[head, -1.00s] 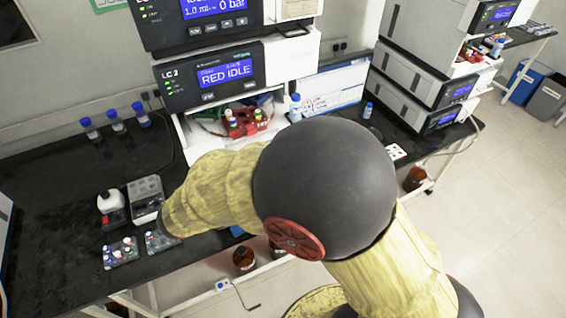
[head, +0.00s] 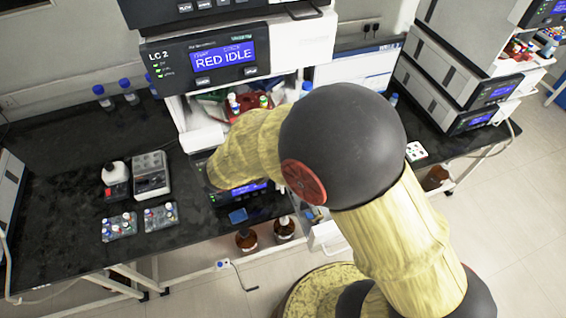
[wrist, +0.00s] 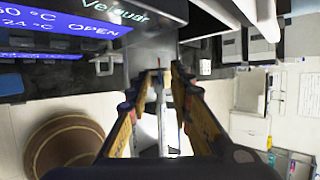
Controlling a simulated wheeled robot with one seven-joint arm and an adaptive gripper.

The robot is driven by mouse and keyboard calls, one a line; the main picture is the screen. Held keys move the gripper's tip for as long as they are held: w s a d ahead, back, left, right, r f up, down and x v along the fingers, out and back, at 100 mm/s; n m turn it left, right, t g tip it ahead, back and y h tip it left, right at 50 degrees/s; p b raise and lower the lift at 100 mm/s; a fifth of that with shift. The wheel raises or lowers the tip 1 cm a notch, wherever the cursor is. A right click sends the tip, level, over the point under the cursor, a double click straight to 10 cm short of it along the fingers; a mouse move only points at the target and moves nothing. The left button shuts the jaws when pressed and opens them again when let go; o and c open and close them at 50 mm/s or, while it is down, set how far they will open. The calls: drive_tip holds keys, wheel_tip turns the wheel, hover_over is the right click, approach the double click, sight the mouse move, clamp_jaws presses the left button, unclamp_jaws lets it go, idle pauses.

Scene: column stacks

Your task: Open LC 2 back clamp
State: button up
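The LC 2 unit (head: 205,60) stands above the bench in the head view, its blue screen reading RED IDLE. Below it is an open bay with red holders and small bottles (head: 248,101). A lower unit with a blue screen (head: 249,189) sits under the bay, partly behind my arm. My gripper is hidden in the head view by my yellow arm. In the wrist view my gripper (wrist: 164,76) has its two fingers apart, with nothing clearly held between them. Blue screens (wrist: 75,20), one reading OPEN, lie to its upper left. I cannot make out the back clamp.
Two vial racks (head: 120,227) (head: 161,216), a grey device (head: 151,174) and a white bottle (head: 115,173) are on the black bench. Brown bottles (head: 246,239) stand below the bench edge. Another instrument stack (head: 455,82) is at the right.

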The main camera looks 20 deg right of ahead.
drive_tip(key=shift+w+d+f, duration=0.25)
drive_tip(key=shift+d+f, duration=0.2)
drive_tip(key=shift+f, duration=0.05)
drive_tip(key=c, duration=0.3)
clamp_jaws()
